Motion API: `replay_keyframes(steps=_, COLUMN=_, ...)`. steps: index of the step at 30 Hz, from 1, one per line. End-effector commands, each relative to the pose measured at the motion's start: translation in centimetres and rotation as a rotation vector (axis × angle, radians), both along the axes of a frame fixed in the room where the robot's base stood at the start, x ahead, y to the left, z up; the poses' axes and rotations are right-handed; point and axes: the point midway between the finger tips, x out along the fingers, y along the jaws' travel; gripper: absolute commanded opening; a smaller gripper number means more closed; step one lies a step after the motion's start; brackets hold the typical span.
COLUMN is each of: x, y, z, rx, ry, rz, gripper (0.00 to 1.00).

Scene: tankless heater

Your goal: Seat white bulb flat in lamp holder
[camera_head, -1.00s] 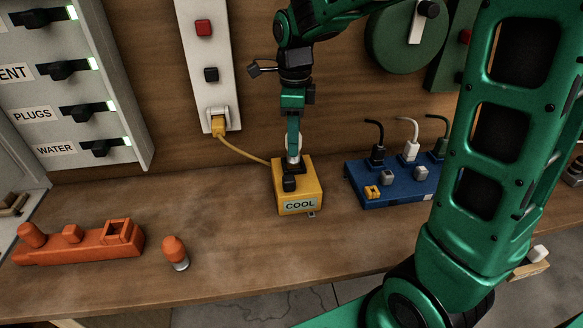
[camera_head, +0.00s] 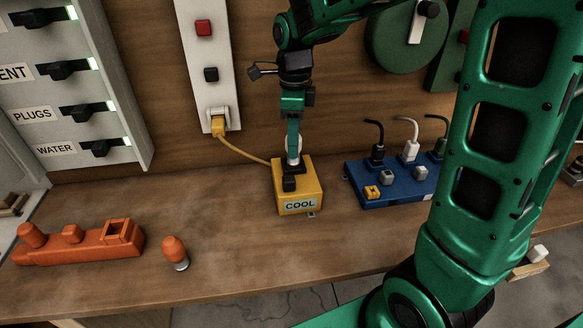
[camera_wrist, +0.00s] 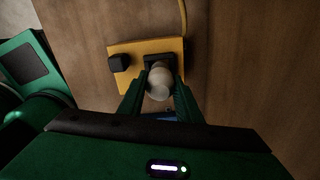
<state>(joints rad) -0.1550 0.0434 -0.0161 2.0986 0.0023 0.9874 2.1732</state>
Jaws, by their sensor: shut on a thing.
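The white bulb (camera_wrist: 160,82) is between my gripper's two fingers (camera_wrist: 160,95) in the wrist view, and the gripper is shut on it. In the head view my gripper (camera_head: 293,150) points down over the yellow box labelled COOL (camera_head: 298,205), and a sliver of the bulb (camera_head: 298,143) shows beside the fingers. The bulb's lower end is at the black lamp holder (camera_wrist: 157,59) on top of the box. The fingers and bulb hide the contact, so I cannot tell whether the bulb sits flat.
A black knob (camera_head: 289,183) stands on the box front. A yellow cord runs to the wall strip (camera_head: 208,70). A blue plug block (camera_head: 395,185) is at the right. The front bench is clear between.

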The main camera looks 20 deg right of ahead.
Motion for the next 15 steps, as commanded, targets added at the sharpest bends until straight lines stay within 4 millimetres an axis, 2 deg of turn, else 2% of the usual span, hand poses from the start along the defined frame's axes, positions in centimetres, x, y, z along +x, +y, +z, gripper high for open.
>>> replay_keyframes(steps=15, x=0.03, y=0.01, z=-0.54, rx=0.000, ry=0.000, rz=0.000, gripper=0.00)
